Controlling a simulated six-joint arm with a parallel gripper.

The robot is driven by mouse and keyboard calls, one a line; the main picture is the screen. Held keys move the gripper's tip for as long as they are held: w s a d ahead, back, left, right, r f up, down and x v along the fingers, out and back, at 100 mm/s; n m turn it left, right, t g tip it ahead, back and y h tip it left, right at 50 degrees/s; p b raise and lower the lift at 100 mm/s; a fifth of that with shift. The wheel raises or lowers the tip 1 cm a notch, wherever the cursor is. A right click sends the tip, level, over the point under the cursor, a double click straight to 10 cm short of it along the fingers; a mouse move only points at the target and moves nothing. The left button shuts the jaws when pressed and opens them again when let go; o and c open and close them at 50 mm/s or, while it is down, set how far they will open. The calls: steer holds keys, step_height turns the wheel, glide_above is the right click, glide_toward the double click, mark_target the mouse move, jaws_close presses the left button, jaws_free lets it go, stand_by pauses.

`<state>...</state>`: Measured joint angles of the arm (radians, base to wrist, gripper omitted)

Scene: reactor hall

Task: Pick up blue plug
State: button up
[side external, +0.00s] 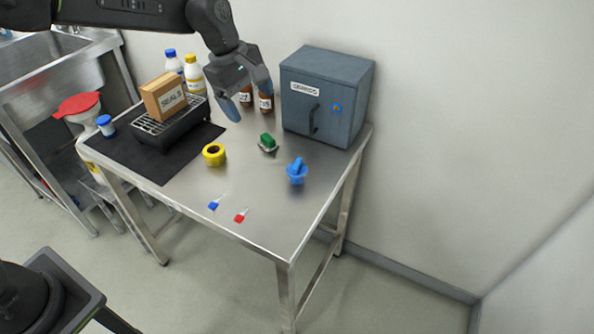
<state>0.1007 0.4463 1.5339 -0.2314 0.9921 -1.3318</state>
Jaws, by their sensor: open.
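The blue plug (297,172) stands on the steel table (255,215), toward its right edge and in front of the grey-blue cabinet. It has a round base with a raised grip on top. My gripper (251,101) is open and empty. It hangs above the back part of the table, up and to the left of the blue plug and apart from it. Its fingers point down and partly cover the brown bottles behind.
The cabinet (325,95) stands at the back right. A SEALS box (164,97) sits on a black rack on a dark mat (140,152). Small blue and red items lie in front.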

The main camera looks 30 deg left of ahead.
mark_target(296, 163)
steer(key=w+d+f+n, duration=0.1)
steer(key=w+f, duration=0.1)
steer(key=f, duration=0.3)
steer(key=w+d+f+n, duration=0.2)
steer(key=f, duration=0.4)
steer(key=w+d+f+n+g, duration=0.1)
steer(key=w+d+f, duration=0.1)
steer(key=f, duration=0.4)
steer(key=shift+w+d+f+n+h, duration=0.2)
steer(key=shift+w+d+n+h, duration=0.05)
steer(key=shift+n+h, duration=0.15)
steer(key=shift+x, duration=2.9)
steer(key=shift+w+d+r, duration=0.1)
steer(key=shift+d, duration=0.05)
steer(key=shift+c, duration=0.3)
steer(key=c, duration=0.9)
